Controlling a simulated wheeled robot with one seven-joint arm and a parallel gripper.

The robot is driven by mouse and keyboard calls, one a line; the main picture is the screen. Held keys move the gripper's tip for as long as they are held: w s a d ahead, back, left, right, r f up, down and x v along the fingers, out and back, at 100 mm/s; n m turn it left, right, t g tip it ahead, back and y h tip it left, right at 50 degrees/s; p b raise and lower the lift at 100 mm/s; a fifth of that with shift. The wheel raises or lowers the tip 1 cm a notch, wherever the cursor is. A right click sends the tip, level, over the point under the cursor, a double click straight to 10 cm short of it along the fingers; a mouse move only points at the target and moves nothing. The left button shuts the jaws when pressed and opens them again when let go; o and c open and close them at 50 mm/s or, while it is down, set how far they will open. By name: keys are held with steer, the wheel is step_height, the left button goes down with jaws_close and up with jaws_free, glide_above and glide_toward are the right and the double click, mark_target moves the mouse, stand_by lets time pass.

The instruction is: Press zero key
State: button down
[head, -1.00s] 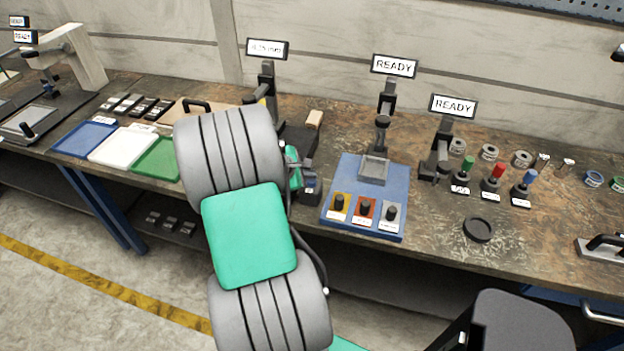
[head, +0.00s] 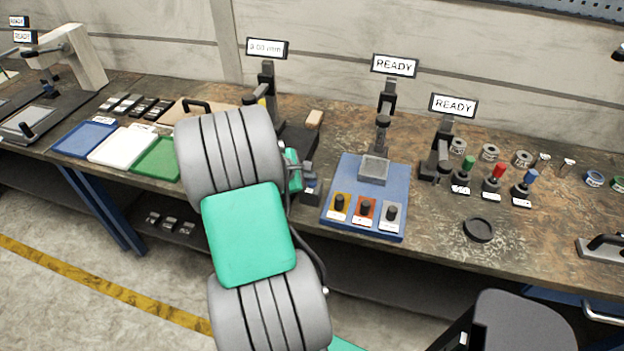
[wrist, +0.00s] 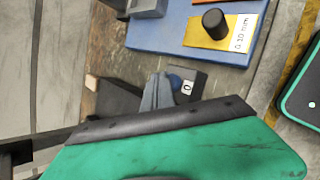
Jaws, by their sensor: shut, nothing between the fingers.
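The zero key is a blue button (wrist: 177,80) on a small dark block with a white "0" label (wrist: 187,87) in the wrist view. My gripper (wrist: 158,90) is shut and empty, its grey fingertips at the button and partly covering it. I cannot tell from the picture whether they touch. In the head view the key's dark block (head: 311,193) stands at the bench's front edge, partly hidden by my gripper (head: 307,172). The gauge display (head: 267,49) above the stand reads 0.00 mm.
Right of the key is a blue board (head: 365,225) with yellow, red and grey knobbed blocks. The gauge stand (head: 267,85) rises behind my arm. Blue, white and green trays (head: 158,158) lie to the left. Bare bench (head: 440,215) shows right of the board.

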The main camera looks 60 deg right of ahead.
mark_target(309, 183)
steer(key=shift+r+p, duration=0.9)
step_height(309, 183, up, 5)
steer(key=p, duration=0.4)
stand_by(0.6)
